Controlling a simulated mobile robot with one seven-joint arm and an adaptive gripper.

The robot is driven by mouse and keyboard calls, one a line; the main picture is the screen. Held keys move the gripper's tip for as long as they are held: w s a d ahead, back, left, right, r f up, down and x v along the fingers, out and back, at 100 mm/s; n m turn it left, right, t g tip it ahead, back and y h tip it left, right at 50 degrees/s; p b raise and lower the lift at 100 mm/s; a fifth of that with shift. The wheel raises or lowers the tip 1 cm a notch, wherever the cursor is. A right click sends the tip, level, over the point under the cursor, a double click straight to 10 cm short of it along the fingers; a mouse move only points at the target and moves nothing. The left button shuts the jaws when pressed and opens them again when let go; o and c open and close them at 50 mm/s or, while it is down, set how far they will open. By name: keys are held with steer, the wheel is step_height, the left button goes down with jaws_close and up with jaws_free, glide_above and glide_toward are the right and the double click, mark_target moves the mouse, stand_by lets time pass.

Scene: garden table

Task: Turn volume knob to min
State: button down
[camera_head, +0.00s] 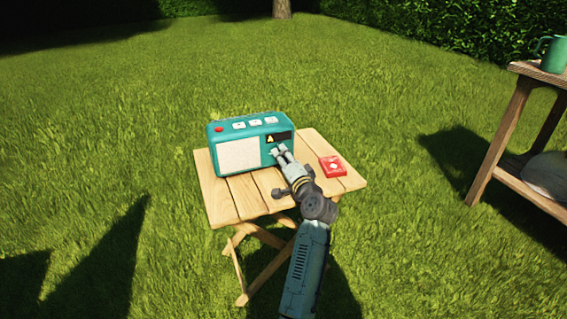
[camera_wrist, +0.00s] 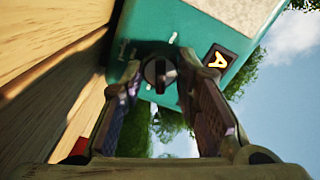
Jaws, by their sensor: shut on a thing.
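A teal radio (camera_head: 236,122) stands on a small wooden folding table (camera_head: 230,202). It has a pale speaker panel, a red button and several white buttons on top, and a dark display with a yellow mark. The head view hides the knob behind my fingers.
A red box (camera_head: 332,167) with a white mark lies on the table right of my gripper. A wooden shelf table (camera_head: 510,125) at the right holds a green mug (camera_head: 552,54) and a grey rounded thing (camera_head: 547,173) below. Grass surrounds the table.

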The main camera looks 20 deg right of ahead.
steer(key=shift+n, duration=0.4)
steer(key=c, duration=1.2)
jaws_free()
step_height(320, 180, up, 10)
steer(key=shift+r, duration=0.1)
